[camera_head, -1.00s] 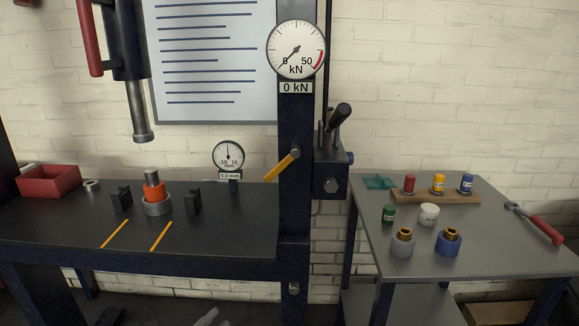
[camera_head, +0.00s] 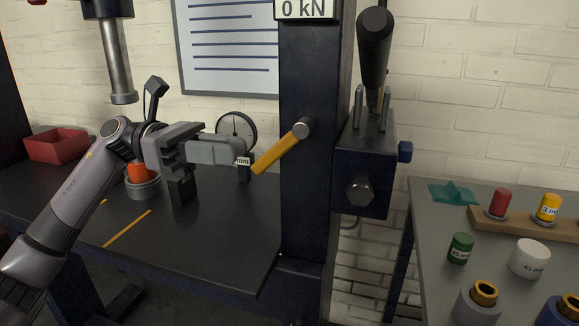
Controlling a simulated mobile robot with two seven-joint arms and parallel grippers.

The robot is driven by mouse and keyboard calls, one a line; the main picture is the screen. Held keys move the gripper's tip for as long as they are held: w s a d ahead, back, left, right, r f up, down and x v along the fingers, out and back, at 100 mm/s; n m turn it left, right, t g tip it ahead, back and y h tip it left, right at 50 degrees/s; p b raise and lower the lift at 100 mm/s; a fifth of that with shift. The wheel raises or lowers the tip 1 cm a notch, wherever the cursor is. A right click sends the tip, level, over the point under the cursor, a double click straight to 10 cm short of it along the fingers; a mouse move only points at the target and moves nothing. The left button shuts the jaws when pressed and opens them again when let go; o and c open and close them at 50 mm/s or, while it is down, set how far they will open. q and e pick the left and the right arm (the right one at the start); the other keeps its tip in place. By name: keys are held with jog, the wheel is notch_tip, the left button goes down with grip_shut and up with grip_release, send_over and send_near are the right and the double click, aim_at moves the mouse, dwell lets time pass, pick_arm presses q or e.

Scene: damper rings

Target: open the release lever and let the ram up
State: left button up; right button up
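The yellow release lever (camera_head: 280,150) slants down to the left from its pivot on the dark press column (camera_head: 305,190). My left gripper (camera_head: 243,151) comes in from the left, its fingers pointing right, close to the lever's lower end. In the picture a small gap shows between fingertips and lever. The fingers are seen side-on, so their opening is hidden. The grey ram (camera_head: 118,70) hangs at the upper left, well above the orange part (camera_head: 138,172) in its grey ring. The force display (camera_head: 303,9) reads 0 kN. My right gripper is not in view.
The pump block (camera_head: 365,165) with its dark handle (camera_head: 374,50) is right of the column. My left arm partly covers the dial gauge (camera_head: 237,126) and bench parts. A red bin (camera_head: 57,145) sits at left. The side table (camera_head: 430,265) holds bottles and rings.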

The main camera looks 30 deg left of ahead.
aim_at(268, 155)
pick_arm(q)
jog(key=p+x, duration=0.2)
jog(key=x, duration=0.4)
jog(key=shift+s+d, duration=0.1)
jog(key=shift+d, duration=0.45)
grip_shut()
